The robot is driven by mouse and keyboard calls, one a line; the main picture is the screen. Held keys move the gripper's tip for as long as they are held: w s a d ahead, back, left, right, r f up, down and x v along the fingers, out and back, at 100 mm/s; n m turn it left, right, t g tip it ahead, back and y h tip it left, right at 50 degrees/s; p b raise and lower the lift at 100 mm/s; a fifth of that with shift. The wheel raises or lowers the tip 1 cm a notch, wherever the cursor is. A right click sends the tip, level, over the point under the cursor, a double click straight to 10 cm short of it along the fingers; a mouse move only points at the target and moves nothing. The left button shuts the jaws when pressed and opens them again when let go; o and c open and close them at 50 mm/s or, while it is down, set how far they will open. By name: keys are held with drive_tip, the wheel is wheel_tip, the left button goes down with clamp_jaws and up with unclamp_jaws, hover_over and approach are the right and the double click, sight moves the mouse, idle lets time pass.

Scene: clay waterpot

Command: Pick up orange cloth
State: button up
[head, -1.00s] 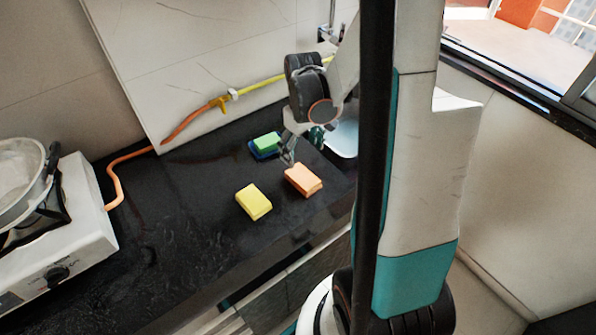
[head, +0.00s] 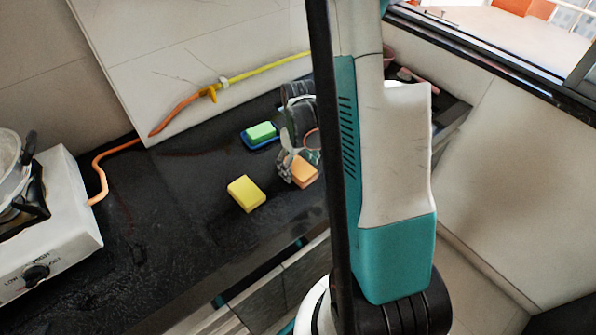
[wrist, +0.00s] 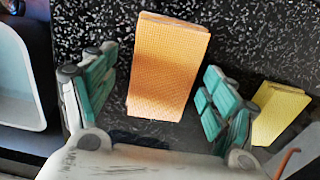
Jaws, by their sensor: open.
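The orange cloth (head: 305,172) is a thick folded block lying on the black counter, with the lower part of my arm close beside it in the head view. In the wrist view the orange cloth (wrist: 166,68) lies between my gripper's two teal-padded fingers, with a gap on each side. My gripper (wrist: 152,92) is open and holds nothing. In the head view my gripper (head: 291,166) is at the cloth's left side, and part of the cloth is hidden behind it.
A yellow sponge (head: 246,193) lies left of the cloth, and also shows in the wrist view (wrist: 280,112). A green sponge (head: 261,131) sits on a blue one behind. A white basin (wrist: 22,85) is at the wrist view's left. A stove (head: 55,215) stands far left.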

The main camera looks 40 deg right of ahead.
sight(298, 166)
drive_tip(key=shift+s, duration=0.1)
drive_tip(key=shift+c, duration=0.8)
drive_tip(key=c, duration=0.9)
wheel_tip(298, 166, up, 20)
drive_tip(key=p, duration=0.7)
